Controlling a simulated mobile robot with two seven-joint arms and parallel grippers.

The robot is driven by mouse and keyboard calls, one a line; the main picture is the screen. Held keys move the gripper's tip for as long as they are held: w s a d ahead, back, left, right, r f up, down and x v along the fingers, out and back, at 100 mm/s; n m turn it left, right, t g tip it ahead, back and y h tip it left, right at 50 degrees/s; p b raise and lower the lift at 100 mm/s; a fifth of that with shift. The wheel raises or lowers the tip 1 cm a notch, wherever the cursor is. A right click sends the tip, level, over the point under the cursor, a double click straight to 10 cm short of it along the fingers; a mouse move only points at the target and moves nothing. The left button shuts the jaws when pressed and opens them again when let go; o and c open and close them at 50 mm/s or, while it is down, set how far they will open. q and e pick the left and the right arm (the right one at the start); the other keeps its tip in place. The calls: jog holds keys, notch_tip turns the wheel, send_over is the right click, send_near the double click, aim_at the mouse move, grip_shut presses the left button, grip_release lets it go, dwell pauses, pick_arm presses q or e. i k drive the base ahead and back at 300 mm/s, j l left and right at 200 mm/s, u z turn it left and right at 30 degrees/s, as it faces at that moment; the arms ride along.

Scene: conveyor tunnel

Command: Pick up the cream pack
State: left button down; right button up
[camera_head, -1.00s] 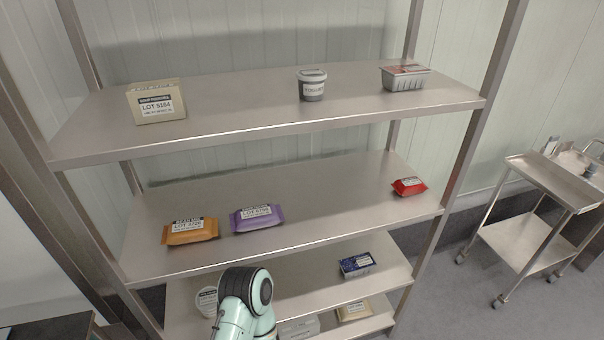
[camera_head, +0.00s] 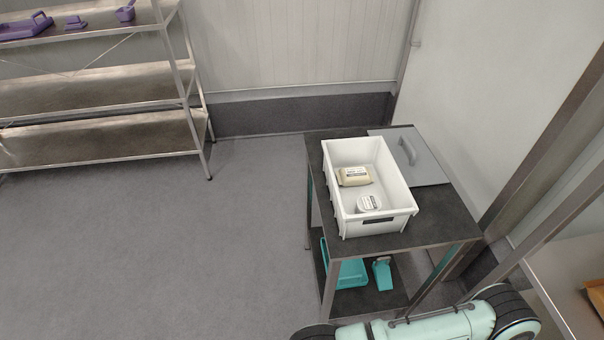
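A cream pack (camera_head: 354,177) with a white label lies inside a white crate (camera_head: 333,205), towards its far end. A small round white tub (camera_head: 369,203) with a printed label is in the same crate, nearer the front. The crate stands on a dark-topped table (camera_head: 437,232). One of my arms, pale teal and black, crosses the bottom right of the head view. Neither gripper shows.
A grey lid with a handle (camera_head: 425,170) lies beside the crate. Teal items (camera_head: 382,273) sit on the table's lower shelf. A metal rack (camera_head: 105,146) with purple items stands back left. The floor (camera_head: 150,245) left of the table is clear.

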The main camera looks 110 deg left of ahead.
aim_at(361, 175)
jog(key=u, duration=3.2)
